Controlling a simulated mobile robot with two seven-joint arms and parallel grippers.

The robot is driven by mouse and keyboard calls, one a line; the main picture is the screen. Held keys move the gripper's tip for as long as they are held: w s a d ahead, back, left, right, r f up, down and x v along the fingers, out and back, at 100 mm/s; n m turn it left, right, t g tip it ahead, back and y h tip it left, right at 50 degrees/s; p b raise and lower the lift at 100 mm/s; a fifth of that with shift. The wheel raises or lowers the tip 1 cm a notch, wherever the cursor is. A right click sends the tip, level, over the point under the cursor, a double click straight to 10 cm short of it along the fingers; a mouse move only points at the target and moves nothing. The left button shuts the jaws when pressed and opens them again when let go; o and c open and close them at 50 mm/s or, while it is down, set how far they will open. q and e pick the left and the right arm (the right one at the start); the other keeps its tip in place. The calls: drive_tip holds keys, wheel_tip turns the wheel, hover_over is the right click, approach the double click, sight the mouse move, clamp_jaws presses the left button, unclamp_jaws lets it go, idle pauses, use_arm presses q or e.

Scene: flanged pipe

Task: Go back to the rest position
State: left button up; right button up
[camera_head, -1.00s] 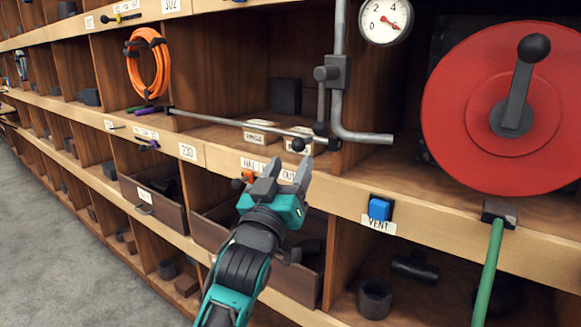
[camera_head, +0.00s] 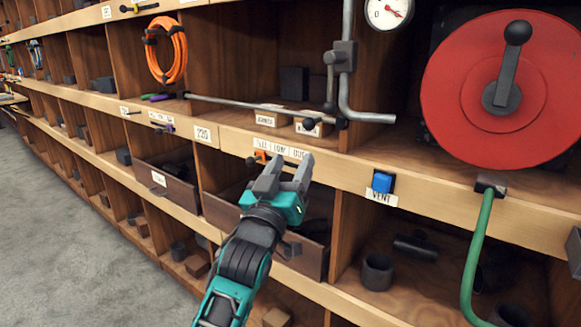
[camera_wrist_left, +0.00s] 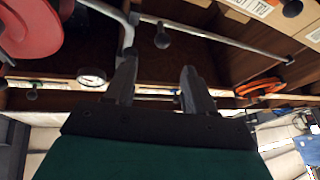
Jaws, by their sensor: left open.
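My left gripper (camera_head: 284,176) is in the middle of the head view, in front of the shelf rail that carries the label row. Its two grey fingers are apart with nothing between them. The fingers also show in the left wrist view (camera_wrist_left: 157,88), apart and empty. A grey pipe (camera_head: 346,95) with a valve runs down and bends to the right above the gripper. A long grey lever rod (camera_head: 250,106) ends in a dark knob near the pipe. My right gripper is not in view.
A big red reel (camera_head: 465,110) with a crank is at the right. A blue VENT button (camera_head: 382,182) sits on the rail. A green hose (camera_head: 474,250) hangs at lower right. An orange cable coil (camera_head: 166,52) hangs at upper left. Grey floor (camera_head: 60,240) is free at left.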

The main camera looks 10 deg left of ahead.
use_arm(q)
drive_tip(key=s+a+f+m+g+p, duration=0.1)
drive_tip(key=s+f+g, duration=0.15)
drive_tip(key=f, duration=0.45)
drive_tip(key=s+a+f+g+y+p, duration=0.1)
drive_tip(key=s+f+g+p, duration=0.1)
drive_tip(key=s+f, duration=0.3)
drive_tip(key=s+a+f+m+g+p, duration=0.1)
drive_tip(key=s+f+g, duration=0.1)
drive_tip(key=f, duration=0.6)
drive_tip(key=s+a+f+g+p, duration=0.1)
drive_tip(key=s+f+g, duration=0.1)
drive_tip(key=s+f, duration=0.4)
drive_tip(key=s+f+m+g+p, duration=0.1)
drive_tip(key=s+f+g, duration=0.2)
drive_tip(key=s+f, duration=0.3)
drive_tip(key=s, duration=0.5)
drive_tip(key=shift+s+a+f, duration=0.2)
drive_tip(key=shift+a+f, duration=0.1)
drive_tip(key=shift+a, duration=0.05)
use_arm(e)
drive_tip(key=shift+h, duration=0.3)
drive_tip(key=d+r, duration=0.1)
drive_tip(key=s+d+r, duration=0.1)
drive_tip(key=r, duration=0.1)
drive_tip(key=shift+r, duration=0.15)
